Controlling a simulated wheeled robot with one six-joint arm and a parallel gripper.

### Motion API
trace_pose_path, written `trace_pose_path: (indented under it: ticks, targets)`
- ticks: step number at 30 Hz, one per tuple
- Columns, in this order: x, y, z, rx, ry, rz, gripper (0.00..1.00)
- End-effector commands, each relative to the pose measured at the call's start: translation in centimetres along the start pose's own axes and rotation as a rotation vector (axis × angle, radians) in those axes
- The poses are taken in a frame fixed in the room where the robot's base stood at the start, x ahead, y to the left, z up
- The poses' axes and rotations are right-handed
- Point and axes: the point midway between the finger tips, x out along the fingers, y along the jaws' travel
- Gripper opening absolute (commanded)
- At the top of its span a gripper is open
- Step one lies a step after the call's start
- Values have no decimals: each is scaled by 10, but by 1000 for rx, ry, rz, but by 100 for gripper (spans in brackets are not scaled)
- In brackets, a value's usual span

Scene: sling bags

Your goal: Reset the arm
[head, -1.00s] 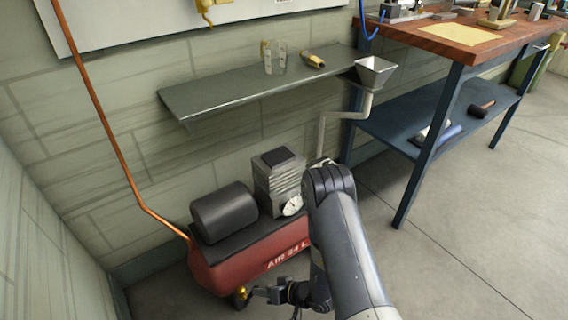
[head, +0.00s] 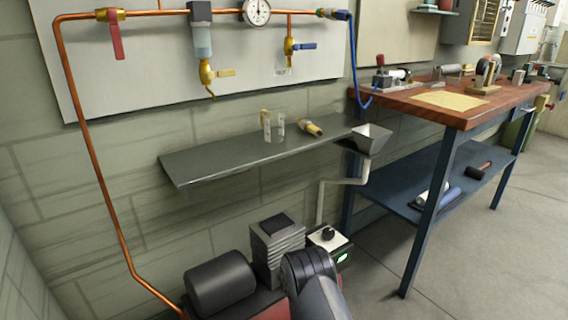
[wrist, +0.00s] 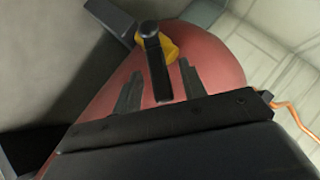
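My arm (head: 312,285) reaches down past the bottom edge of the head view, so my gripper is out of that view. In the wrist view my gripper (wrist: 157,86) is open, its two dark fingers apart and pointing at the red end of the compressor tank (wrist: 215,68). A dark bar-like handle (wrist: 153,52) on a yellow fitting (wrist: 170,49) shows in line with the gap between the fingers. I cannot tell how close it is. Nothing is visibly held.
A grey wall shelf (head: 215,164) carries clear cups and a brass fitting (head: 311,128), with a funnel (head: 369,139) at its right end. Copper pipe (head: 98,190) and valves run along the wall. A workbench (head: 480,109) stands right. Floor at lower right is clear.

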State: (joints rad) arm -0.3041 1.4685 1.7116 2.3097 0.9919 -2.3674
Motion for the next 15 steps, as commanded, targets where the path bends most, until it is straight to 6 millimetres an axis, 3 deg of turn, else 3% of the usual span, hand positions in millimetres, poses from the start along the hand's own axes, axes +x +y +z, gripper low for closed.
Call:
trace_pose_path:
  ticks: [15]
  targets:
    - [-92, -1, -2, -3, 2, 9, 40]
